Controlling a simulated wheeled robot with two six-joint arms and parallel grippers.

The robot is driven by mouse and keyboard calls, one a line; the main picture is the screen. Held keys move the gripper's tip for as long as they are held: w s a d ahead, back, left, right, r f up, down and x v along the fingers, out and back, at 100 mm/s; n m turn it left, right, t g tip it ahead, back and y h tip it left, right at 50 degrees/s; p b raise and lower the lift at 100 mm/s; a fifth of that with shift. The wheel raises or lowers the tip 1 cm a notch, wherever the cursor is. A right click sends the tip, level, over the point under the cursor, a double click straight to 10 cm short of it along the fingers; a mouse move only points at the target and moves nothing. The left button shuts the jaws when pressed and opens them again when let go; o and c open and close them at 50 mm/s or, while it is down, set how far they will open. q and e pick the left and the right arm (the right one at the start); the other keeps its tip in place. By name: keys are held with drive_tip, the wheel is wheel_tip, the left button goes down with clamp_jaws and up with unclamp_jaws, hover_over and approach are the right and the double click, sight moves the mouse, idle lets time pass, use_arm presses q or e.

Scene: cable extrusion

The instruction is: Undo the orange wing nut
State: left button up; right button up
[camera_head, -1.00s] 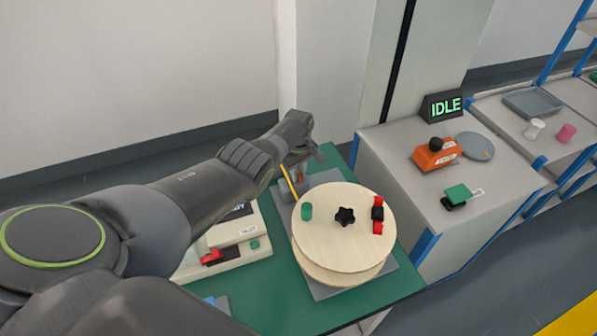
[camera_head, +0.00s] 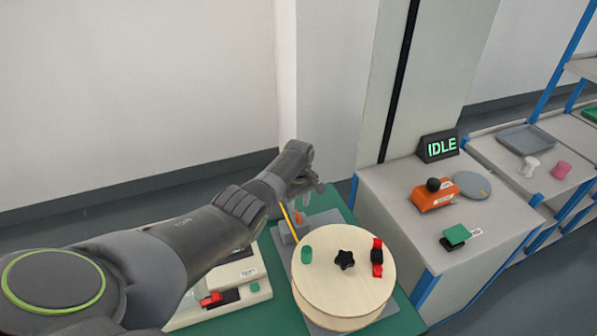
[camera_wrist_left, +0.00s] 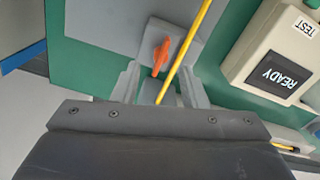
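The orange wing nut (camera_head: 298,216) sits on a grey block at the back of the green table, behind the wooden reel. It also shows in the left wrist view (camera_wrist_left: 161,55), upright in the picture, beside a yellow cable (camera_wrist_left: 185,52). My left gripper (camera_head: 308,187) is above and behind the nut in the head view, apart from it. In the left wrist view its two fingers (camera_wrist_left: 160,78) stand wide apart, with nothing held between them and the nut just beyond. My right gripper is not in view.
The wooden reel (camera_head: 325,291) carries a black star knob (camera_head: 344,260), a green peg and a red-black clamp. A box marked READY (camera_wrist_left: 275,75) stands right of the nut in the wrist view. A side cabinet holds an orange device (camera_head: 435,195) and an IDLE sign (camera_head: 438,147).

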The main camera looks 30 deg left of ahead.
sight(298, 215)
use_arm(q)
wheel_tip(298, 215, up, 13)
drive_tip(key=shift+f, duration=0.15)
idle(0.7)
